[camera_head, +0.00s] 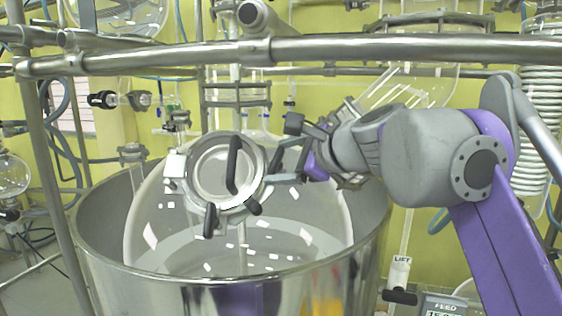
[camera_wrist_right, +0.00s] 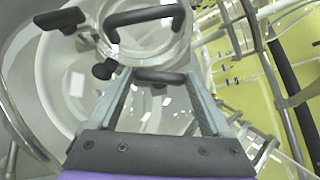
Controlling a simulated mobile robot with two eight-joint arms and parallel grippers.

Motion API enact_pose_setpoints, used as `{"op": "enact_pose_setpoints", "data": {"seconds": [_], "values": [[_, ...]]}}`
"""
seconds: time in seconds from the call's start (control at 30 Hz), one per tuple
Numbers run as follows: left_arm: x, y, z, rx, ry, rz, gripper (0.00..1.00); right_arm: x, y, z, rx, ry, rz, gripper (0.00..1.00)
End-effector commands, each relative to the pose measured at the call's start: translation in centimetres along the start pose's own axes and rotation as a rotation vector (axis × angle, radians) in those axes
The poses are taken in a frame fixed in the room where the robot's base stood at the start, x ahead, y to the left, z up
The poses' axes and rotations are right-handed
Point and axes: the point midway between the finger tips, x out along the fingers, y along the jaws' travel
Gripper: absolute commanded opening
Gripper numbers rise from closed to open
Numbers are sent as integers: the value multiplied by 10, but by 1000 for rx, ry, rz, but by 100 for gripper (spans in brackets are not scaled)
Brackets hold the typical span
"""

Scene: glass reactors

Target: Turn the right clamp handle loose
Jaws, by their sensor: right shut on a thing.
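The round glass lid (camera_head: 212,172) with a metal clamp ring sits on top of the large glass reactor vessel. A black bar handle (camera_head: 233,165) stands on the lid, and it also shows in the wrist view (camera_wrist_right: 146,15). Other black clamp handles (camera_head: 210,220) are at the ring's lower edge. The right clamp handle (camera_head: 275,160) is at the ring's right side. In the wrist view this black handle (camera_wrist_right: 160,77) lies between the fingertips of my right gripper (camera_wrist_right: 158,84), which is shut on it. My right gripper (camera_head: 281,163) reaches in from the right. My left gripper is not in view.
A thick horizontal metal pipe (camera_head: 400,47) crosses above the lid and my right arm. A wide steel vessel (camera_head: 130,262) surrounds the glass reactor. Glass coils (camera_head: 542,110) stand at the far right. A feed display (camera_head: 440,306) is at the lower right.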

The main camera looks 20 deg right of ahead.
Motion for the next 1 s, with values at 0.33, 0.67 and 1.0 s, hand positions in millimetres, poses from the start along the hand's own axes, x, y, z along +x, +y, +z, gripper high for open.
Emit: {"op": "enact_pose_setpoints", "data": {"seconds": [0.33, 0.67, 1.0], "values": [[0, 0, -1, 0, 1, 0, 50, 0, -5, 1, -151, 0, 124, 27], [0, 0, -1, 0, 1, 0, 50, 0, -4, 1, -201, -2, 166, 27], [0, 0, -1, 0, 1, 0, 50, 0, -4, 1, -203, -1, 169, 27]]}}
